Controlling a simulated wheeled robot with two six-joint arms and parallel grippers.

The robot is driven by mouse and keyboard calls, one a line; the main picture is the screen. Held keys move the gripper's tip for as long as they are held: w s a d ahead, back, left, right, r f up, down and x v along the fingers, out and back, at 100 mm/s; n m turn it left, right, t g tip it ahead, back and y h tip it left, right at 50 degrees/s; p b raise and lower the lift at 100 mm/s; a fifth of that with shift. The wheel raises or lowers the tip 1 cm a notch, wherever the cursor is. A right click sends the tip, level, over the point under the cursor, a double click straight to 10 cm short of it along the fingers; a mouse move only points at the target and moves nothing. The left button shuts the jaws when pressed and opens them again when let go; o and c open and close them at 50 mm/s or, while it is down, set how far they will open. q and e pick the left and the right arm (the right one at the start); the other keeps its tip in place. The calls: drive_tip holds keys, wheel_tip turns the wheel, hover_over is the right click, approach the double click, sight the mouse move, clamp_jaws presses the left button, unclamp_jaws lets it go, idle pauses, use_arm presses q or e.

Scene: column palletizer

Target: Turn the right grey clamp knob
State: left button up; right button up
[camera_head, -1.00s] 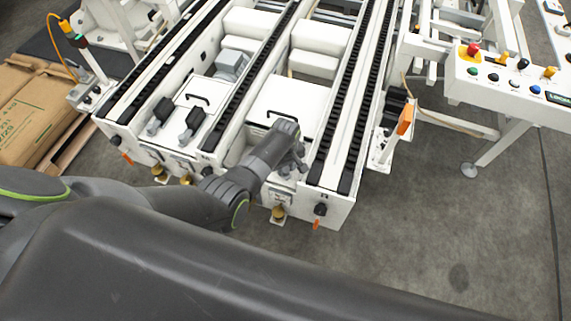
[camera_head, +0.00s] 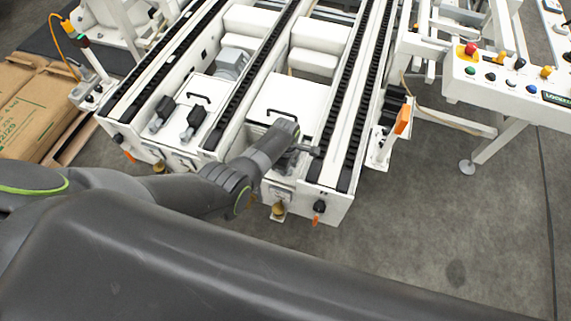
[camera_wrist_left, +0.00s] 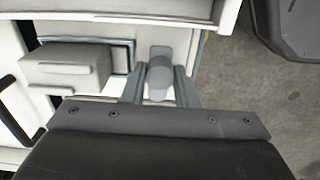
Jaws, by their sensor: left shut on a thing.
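A grey knob (camera_wrist_left: 159,78) with a rounded head sits between the two fingers of my left gripper (camera_wrist_left: 160,88) in the left wrist view. The fingers are shut on its sides, and a grey plate shows behind it on the white frame. In the head view my left gripper (camera_head: 302,151) is at the front end of the right-hand conveyor bay, beside the right rail. My own wrist hides most of the knob there. My right gripper is in neither view.
White conveyor rails with black chains (camera_head: 336,135) flank the bay, and a white cover (camera_head: 285,97) with a black handle lies behind. Two dark-handled clamps (camera_head: 195,118) stand in the left bay. A control panel (camera_head: 510,75) is at the right, with open floor below it.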

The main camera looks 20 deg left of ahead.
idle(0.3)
use_arm(q)
drive_tip(key=o, duration=1)
drive_tip(key=shift+r+p, duration=0.3)
drive_tip(key=shift+r, duration=0.2)
wheel_tip(320, 180, up, 16)
drive_tip(key=p, duration=0.4)
drive_tip(key=shift+r+p, duration=0.2)
drive_tip(key=shift+p, duration=0.15)
